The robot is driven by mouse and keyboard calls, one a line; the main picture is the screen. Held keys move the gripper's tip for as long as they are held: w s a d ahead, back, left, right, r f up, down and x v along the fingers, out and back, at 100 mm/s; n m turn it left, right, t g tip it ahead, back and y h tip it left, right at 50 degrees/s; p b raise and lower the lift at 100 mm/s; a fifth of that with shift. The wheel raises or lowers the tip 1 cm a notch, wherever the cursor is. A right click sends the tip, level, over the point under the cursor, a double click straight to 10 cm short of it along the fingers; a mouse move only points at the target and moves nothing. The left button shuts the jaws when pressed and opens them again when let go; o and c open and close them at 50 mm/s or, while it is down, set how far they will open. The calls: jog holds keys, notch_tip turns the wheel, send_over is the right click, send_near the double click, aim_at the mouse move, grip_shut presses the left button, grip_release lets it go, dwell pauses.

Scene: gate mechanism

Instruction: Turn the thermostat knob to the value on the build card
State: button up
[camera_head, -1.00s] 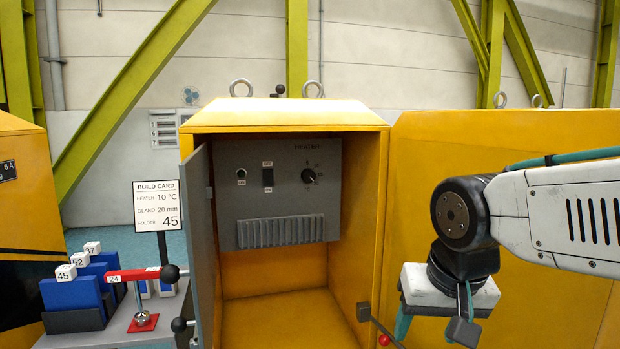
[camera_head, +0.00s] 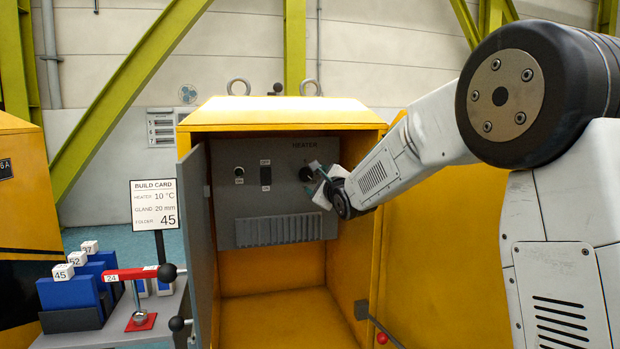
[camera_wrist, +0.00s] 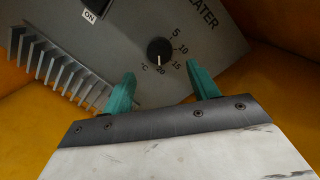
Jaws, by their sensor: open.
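The black thermostat knob (camera_wrist: 159,50) is on the grey heater panel (camera_head: 270,200) inside the yellow cabinet. In the wrist view its white pointer faces down, close to the 20 mark; the scale also shows 5, 10 and 15. The knob also shows in the head view (camera_head: 306,174), close beside my gripper (camera_head: 320,182). In the wrist view my gripper (camera_wrist: 160,72) is open, its teal fingers apart and empty. The knob appears between and just beyond the fingertips; I see no contact. The build card (camera_head: 155,204) reads heater 10 °C.
The grey cabinet door (camera_head: 195,245) stands open on the left. A black switch (camera_head: 265,175) and ribbed vent (camera_head: 279,231) are on the panel. The cabinet's right wall is close to my arm. Below the panel the cabinet is empty.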

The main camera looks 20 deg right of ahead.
aim_at(308, 175)
jog(key=w, duration=0.6)
jog(key=shift+w+a, duration=0.2)
jog(key=shift+a, duration=0.15)
jog(key=c, duration=1)
